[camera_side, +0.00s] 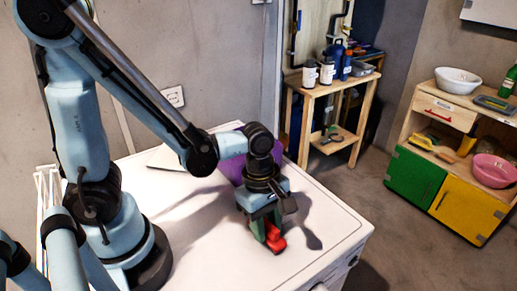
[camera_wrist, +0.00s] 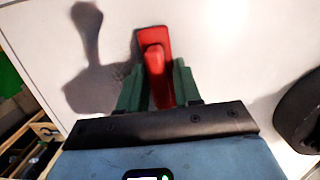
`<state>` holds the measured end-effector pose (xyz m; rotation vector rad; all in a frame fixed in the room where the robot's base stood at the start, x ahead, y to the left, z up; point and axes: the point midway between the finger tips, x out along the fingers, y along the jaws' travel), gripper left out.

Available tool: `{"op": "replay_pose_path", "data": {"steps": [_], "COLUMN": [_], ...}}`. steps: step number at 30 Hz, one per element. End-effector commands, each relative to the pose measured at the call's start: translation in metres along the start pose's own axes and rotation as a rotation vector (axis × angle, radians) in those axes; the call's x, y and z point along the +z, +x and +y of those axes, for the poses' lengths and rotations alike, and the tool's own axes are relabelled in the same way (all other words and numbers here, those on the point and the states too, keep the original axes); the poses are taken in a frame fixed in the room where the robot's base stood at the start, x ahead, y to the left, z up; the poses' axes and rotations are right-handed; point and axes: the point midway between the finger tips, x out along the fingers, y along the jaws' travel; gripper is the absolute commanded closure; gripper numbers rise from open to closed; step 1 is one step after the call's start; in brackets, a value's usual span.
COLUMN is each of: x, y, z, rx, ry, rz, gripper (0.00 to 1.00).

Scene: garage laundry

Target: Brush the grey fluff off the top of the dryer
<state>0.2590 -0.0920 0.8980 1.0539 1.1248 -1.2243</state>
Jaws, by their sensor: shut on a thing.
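My gripper (camera_side: 264,226) is over the front part of the white dryer top (camera_side: 322,208). Its green fingers are shut on a red brush (camera_side: 275,242), one finger on each side. In the wrist view the red brush (camera_wrist: 156,48) stands out between the fingertips, close to the white surface. Whether its bristles touch the dryer cannot be told. I make out no grey fluff in either view; the dark shapes on the white top look like shadows of my arm.
A purple item (camera_side: 232,168) lies on the dryer behind my gripper, near the wall. A wooden shelf with cans (camera_side: 309,76) stands behind, and a cabinet with a green door (camera_side: 411,176) is at the right. The dryer top right of my gripper is clear.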

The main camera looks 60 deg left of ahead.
Motion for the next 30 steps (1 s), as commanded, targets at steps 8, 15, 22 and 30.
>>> {"op": "replay_pose_path", "data": {"steps": [8,15,22,30], "x": [0.001,0.003,0.004,-0.01], "y": [0.001,0.002,0.003,0.001], "z": [0.026,0.048,0.068,0.079], "rx": [0.0,0.0,0.0,0.0], "ry": [0.0,-0.001,0.0,-0.003], "rz": [0.0,0.0,0.0,0.0], "gripper": [0.95,0.95,0.95,0.95]}}
